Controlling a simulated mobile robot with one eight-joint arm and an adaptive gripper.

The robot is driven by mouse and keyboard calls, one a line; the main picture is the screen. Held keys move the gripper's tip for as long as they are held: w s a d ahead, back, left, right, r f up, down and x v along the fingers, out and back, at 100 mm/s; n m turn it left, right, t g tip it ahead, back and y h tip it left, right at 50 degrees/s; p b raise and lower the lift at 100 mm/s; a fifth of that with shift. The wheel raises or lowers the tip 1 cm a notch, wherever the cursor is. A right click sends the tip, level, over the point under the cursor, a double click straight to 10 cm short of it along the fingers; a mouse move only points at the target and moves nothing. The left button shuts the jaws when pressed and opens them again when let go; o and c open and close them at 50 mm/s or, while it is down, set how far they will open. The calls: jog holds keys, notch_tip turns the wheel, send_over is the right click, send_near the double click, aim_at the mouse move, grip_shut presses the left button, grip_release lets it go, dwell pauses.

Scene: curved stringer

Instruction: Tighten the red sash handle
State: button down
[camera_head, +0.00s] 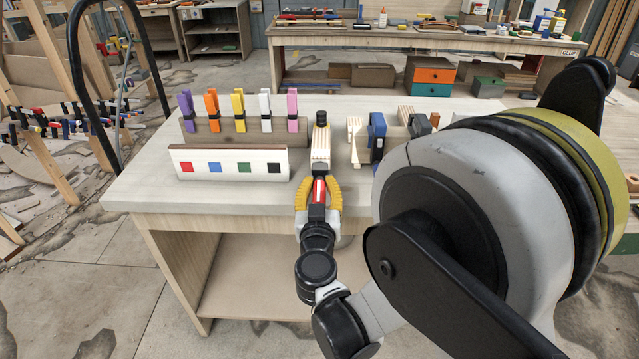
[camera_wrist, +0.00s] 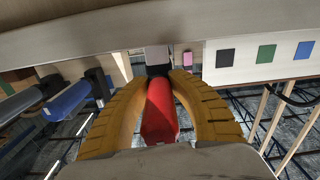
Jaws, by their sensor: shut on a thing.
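The red sash handle (camera_head: 319,190) points out from the front of the workbench, below a laminated wooden strip (camera_head: 320,150) with a black clamp end (camera_head: 321,119) on it. My gripper (camera_head: 319,181) has its two yellow fingers on either side of the handle. In the wrist view the red handle (camera_wrist: 160,112) lies lengthwise between the curved fingers of my gripper (camera_wrist: 161,78), which are shut on it. A grey metal part (camera_wrist: 157,55) is at the handle's far end. Exact finger contact is partly hidden.
A white board (camera_head: 230,175) with red, blue, green and black squares stands left of the handle. Coloured spring clamps (camera_head: 239,105) stand behind it. A blue clamp (camera_head: 377,137) is close on the right. The workbench's left top (camera_head: 145,180) is clear.

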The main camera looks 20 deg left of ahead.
aim_at(319, 179)
jog(key=shift+m, duration=0.4)
jog(key=c, duration=1.2)
grip_release()
jog(key=shift+r, duration=0.15)
notch_tip(319, 179, up, 10)
jog(key=shift+f, duration=0.1)
jog(key=v, duration=1.6)
jog(key=shift+a+p, duration=0.1)
jog(key=shift+p, duration=0.2)
